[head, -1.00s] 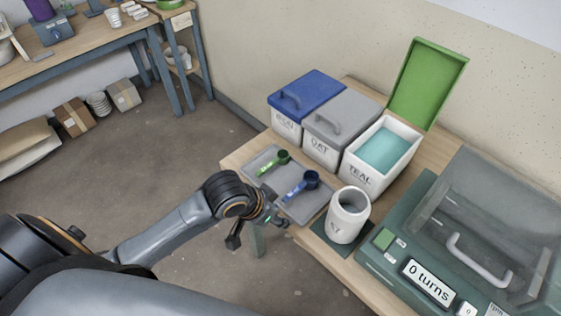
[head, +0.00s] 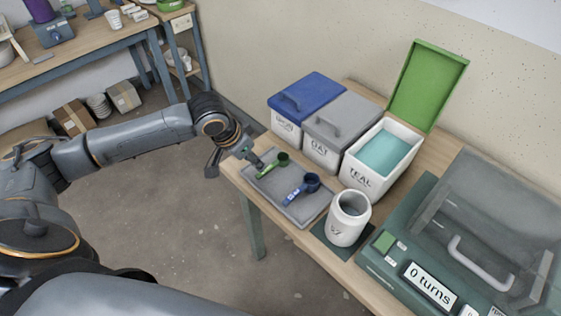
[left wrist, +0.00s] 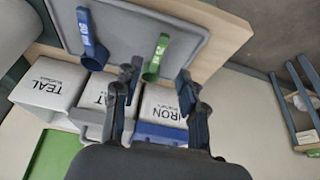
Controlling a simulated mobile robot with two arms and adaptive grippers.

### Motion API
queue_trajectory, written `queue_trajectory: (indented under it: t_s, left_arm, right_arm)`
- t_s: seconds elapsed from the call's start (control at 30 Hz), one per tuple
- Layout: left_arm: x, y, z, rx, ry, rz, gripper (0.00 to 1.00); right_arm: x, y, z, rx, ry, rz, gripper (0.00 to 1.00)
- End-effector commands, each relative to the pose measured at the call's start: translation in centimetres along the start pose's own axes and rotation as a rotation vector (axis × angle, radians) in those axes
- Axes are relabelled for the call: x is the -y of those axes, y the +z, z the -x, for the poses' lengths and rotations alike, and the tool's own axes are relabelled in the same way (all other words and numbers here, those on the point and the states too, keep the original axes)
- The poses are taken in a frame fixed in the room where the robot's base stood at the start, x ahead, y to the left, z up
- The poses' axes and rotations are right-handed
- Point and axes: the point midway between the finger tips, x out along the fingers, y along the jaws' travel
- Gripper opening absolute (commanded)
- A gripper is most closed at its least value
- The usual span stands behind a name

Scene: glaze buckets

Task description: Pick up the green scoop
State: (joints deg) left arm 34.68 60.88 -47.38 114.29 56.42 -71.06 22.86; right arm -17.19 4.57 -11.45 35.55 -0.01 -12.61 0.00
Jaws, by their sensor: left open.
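The green scoop (head: 275,164) lies on the grey tray (head: 294,212), at its left back part, beside the blue scoop (head: 302,189). My left gripper (head: 234,161) is open and empty at the tray's left edge, close to the green scoop's handle. In the left wrist view the green scoop (left wrist: 157,58) shows beyond the spread fingertips of the left gripper (left wrist: 156,77), roughly between them, with its cup nearer to me. The blue scoop (left wrist: 88,40) lies to its left there. I cannot tell the gripper's exact height. My right gripper is not in view.
Behind the tray stand a blue-lidded bucket (head: 286,127), a grey-lidded bucket (head: 320,150) and the open TEAL bucket (head: 362,180) with its green lid (head: 430,85) raised. A white jar (head: 349,222) and a green machine (head: 440,255) stand to the right. Open floor lies left.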

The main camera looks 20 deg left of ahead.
Motion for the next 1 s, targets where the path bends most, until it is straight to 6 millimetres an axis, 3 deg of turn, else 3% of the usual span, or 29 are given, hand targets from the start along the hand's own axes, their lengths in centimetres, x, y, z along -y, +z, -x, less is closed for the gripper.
queue_trajectory:
  t_s: [0.1, 0.37, 0.63, 0.93, 1.0]
  left_arm:
    - [0.0, 0.0, -2.0, 0.001, 0.001, 0.002, 0.41]
    - [-0.1, 0.0, -4.0, 0.001, 0.001, 0.000, 0.41]
    - [-0.1, 0.1, -7.8, 0.001, 0.000, 0.000, 0.41]
    - [0.0, 0.1, -8.4, 0.000, -0.001, -0.003, 0.41]
    - [0.0, 0.1, -8.4, 0.000, -0.001, -0.003, 0.29]
  right_arm:
    - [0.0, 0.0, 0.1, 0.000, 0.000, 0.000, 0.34]
    - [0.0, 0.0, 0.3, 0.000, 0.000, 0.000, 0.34]
    - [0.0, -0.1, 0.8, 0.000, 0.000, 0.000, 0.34]
    - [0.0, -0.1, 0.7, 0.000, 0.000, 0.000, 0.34]
    - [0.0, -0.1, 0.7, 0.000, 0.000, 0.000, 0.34]
